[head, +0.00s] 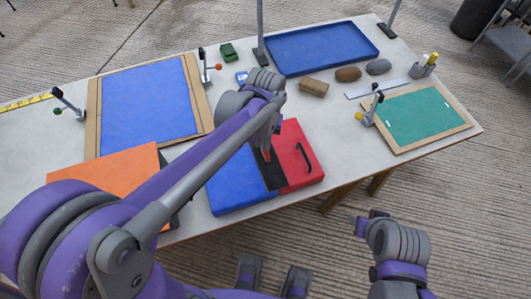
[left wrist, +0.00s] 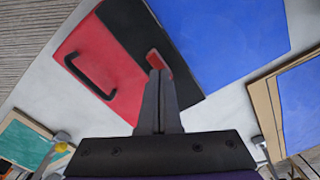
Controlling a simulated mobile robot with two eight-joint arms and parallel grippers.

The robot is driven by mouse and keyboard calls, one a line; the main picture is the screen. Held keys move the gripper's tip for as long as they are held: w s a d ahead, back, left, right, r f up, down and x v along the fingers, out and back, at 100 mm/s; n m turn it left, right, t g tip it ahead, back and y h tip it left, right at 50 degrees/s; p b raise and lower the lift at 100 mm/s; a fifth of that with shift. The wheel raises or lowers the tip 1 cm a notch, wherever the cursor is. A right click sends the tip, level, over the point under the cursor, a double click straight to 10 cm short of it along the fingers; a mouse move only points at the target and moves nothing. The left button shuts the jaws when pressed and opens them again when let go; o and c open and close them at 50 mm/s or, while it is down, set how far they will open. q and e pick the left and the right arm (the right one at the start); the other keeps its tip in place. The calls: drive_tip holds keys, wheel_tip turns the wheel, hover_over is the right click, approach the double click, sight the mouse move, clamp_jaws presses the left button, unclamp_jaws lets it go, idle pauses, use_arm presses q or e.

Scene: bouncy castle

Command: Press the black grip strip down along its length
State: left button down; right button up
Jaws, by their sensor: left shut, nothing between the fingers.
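The black grip strip (head: 272,175) lies between the blue panel (head: 232,187) and the red panel (head: 300,160), near the front edge of the table. In the left wrist view the strip (left wrist: 128,28) runs diagonally, with a small red patch (left wrist: 155,60) on it. My left gripper (head: 267,150) is shut and empty, pointing down at the strip. In the left wrist view its fingertips (left wrist: 160,72) are together beside the red patch; whether they touch the strip I cannot tell. My right gripper (head: 364,222) is off the table's front, its fingers unclear.
A black handle (head: 303,157) stands up from the red panel. An orange board (head: 105,180) lies to the left. Behind are a framed blue sheet (head: 145,105), a blue tray (head: 322,47) and several small objects. A framed green board (head: 422,117) is at right.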

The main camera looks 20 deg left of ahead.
use_arm(q)
drive_tip(key=shift+r+p, duration=1.35)
drive_tip(key=shift+r, duration=0.95)
use_arm(e)
drive_tip(key=r, duration=0.1)
drive_tip(key=w+r, duration=0.1)
drive_tip(key=r, duration=0.1)
drive_tip(key=shift+r, duration=0.25)
drive_tip(key=shift+s, duration=0.1)
